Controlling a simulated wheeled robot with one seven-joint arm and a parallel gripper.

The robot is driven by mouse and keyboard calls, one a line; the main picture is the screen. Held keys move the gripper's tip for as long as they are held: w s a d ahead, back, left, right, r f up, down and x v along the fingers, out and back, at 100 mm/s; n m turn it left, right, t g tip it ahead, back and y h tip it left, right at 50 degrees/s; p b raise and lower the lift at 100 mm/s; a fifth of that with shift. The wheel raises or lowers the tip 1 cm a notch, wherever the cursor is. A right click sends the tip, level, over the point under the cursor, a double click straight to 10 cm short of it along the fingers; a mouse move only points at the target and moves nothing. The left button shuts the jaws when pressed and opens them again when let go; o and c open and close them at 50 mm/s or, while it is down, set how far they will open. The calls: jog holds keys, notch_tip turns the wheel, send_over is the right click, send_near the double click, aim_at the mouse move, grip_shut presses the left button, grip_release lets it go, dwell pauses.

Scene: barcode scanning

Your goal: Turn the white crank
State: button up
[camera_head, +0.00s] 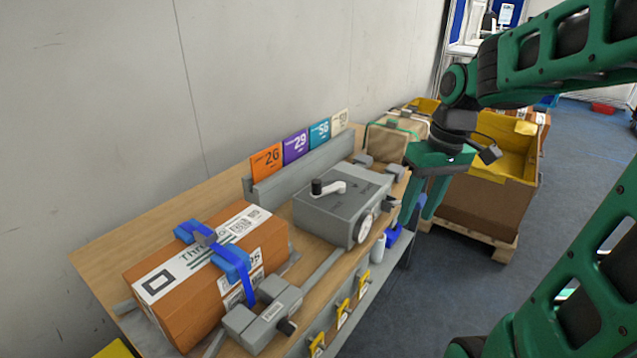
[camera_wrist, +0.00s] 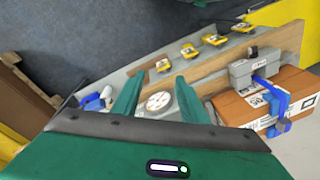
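The white crank (camera_head: 328,187) lies on top of a grey box (camera_head: 335,212) in the middle of the bench, with a black knob at its left end. The box has a round dial on its front side; the dial (camera_wrist: 159,102) also shows in the wrist view, between my fingers. The crank is not visible in the wrist view. My gripper (camera_head: 422,210) is to the right of the grey box, pointing down and apart from the crank. In the wrist view my gripper (camera_wrist: 155,92) has its two green fingers spread with nothing held between them.
An orange-brown box (camera_head: 185,290) with a blue strap sits at the bench's left end. Coloured number cards (camera_head: 295,147) stand in a grey holder behind the grey box. Yellow-lined crates (camera_head: 490,200) stand on a pallet at the right. A wall runs behind the bench.

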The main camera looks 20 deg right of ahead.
jog(key=w+a+n+y, duration=0.2)
jog(key=w+n, duration=0.2)
jog(key=w, duration=0.3)
jog(key=w+a+n+y, duration=0.1)
jog(key=w+a+n, duration=0.25)
jog(key=w, duration=0.35)
jog(key=n+y, duration=0.5)
jog(key=n, duration=0.5)
send_near(318, 180)
jog(key=shift+m, duration=0.25)
jog(key=x, duration=1)
jog(key=shift+a+f, duration=0.2)
